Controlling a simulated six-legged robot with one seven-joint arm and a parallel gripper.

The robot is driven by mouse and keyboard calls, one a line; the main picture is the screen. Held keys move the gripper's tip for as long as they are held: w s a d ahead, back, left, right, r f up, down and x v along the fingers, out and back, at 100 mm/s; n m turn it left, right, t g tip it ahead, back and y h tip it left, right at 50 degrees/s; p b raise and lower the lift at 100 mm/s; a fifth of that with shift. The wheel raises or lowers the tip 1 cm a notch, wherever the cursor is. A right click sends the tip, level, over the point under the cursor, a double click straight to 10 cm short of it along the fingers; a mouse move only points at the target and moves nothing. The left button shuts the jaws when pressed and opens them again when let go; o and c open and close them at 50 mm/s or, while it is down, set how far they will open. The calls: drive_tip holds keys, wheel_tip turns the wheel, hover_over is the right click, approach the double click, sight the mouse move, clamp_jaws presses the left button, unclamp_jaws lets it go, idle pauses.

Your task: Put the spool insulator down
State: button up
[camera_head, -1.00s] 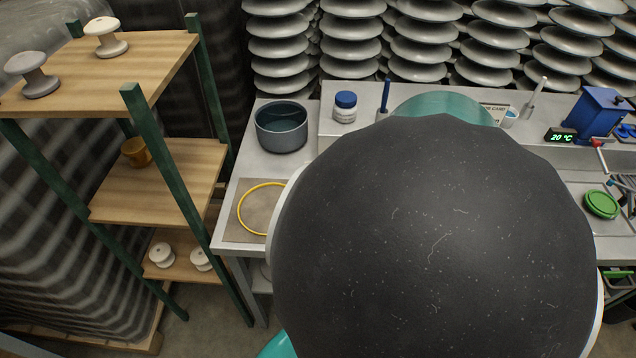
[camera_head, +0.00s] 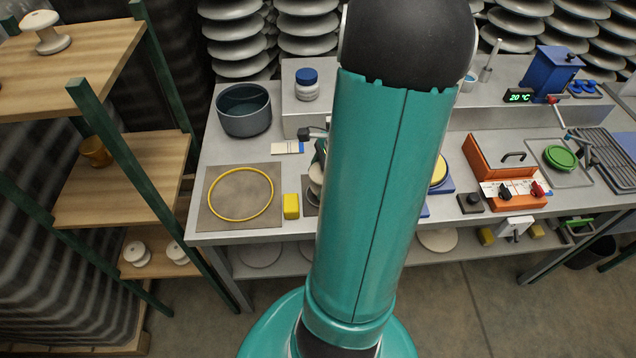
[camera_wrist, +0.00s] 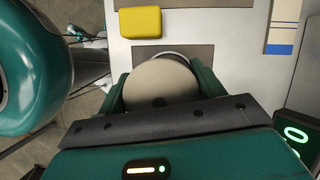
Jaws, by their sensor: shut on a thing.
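In the wrist view, my gripper (camera_wrist: 161,84) is shut on the cream, round-topped spool insulator (camera_wrist: 160,80), with a green finger on each side. A dark grey pad (camera_wrist: 198,56) shows beyond and under the spool; whether the spool touches it I cannot tell. In the head view, my arm hides most of the gripper and its surroundings. Only a pale edge of the spool (camera_head: 315,181) shows left of the arm, above the bench (camera_head: 273,228).
A yellow block (camera_head: 291,206) stands beside the held spool; it also shows in the wrist view (camera_wrist: 140,22). A yellow ring (camera_head: 240,220) lies on a brown mat farther left. A grey pot (camera_head: 244,109) stands behind. A wooden shelf (camera_head: 118,180) holds more spools at left.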

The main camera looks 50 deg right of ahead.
drive_tip(key=shift+w+d+f, duration=0.1)
drive_tip(key=shift+w+f, duration=0.05)
drive_tip(key=shift+f, duration=0.1)
drive_tip(key=shift+w+d+f, duration=0.1)
drive_tip(key=shift+w+f, duration=0.05)
drive_tip(key=shift+f, duration=1.5)
drive_tip(key=o, duration=1.3)
drive_tip(key=shift+f, duration=0.15)
drive_tip(key=shift+c, duration=0.2)
